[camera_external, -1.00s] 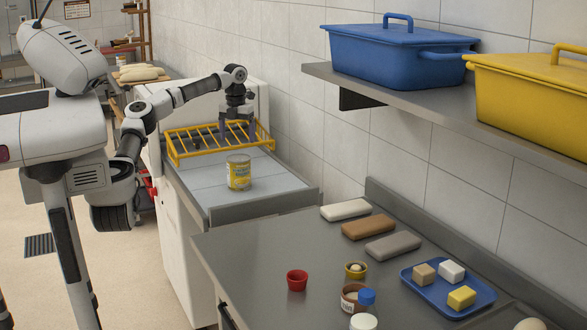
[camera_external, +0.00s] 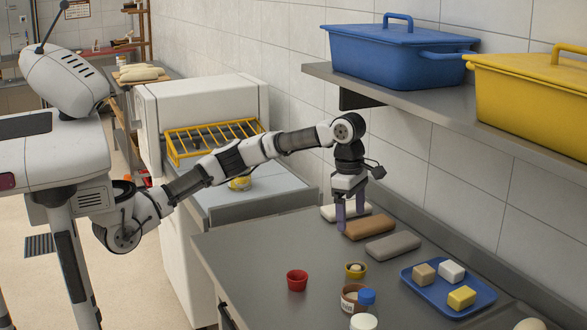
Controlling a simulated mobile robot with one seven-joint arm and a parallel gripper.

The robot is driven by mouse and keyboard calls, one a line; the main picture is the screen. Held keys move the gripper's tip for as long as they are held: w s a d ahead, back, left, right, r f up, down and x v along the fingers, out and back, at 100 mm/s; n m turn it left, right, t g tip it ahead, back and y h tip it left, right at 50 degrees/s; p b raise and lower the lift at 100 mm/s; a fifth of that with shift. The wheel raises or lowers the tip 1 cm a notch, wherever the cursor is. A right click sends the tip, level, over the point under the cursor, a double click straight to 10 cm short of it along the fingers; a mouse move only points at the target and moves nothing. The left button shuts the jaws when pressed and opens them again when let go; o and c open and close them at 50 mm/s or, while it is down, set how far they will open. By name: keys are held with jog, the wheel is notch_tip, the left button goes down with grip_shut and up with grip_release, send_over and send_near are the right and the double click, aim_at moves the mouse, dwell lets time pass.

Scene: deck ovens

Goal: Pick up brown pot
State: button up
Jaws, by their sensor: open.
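The brown pot (camera_external: 352,298) is a small open brown jar with a pale label, upright on the steel counter (camera_external: 245,260) near the bottom of the view. A blue-capped container beside it partly hides its right side. My gripper (camera_external: 350,219) points down with its two dark fingers apart and nothing between them. It is beside the white and brown bars at the back of the counter, farther from the camera than the pot and clear of it.
A red cup (camera_external: 297,281), a small yellow bowl (camera_external: 355,270), a blue-capped container (camera_external: 367,299) and a white-lidded jar (camera_external: 363,322) surround the pot. A blue tray (camera_external: 415,279) with blocks is to the right. A shelf (camera_external: 400,92) with blue and yellow bins overhangs.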

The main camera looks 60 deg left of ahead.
jog(key=s+d+m, duration=0.4)
jog(key=s+d, duration=0.3)
jog(key=d, duration=0.4)
send_over(349, 286)
jog(key=f, duration=0.5)
jog(key=a+f, duration=0.1)
jog(key=f, duration=0.1)
jog(key=shift+f, duration=0.15)
jog(key=shift+d+f, duration=0.1)
jog(key=shift+f, duration=0.5)
jog(key=f, duration=0.1)
jog(key=f+p, duration=0.1)
jog(key=d+f, duration=0.1)
jog(key=f, duration=0.1)
jog(key=shift+w+d+p, duration=0.1)
jog(key=shift+w+p, duration=0.25)
jog(key=shift+w, duration=0.05)
jog(key=shift+f, duration=0.55)
jog(key=c, duration=1.1)
jog(key=shift+c, duration=0.4)
jog(key=shift+d+r, duration=0.1)
jog(key=shift+r, duration=0.05)
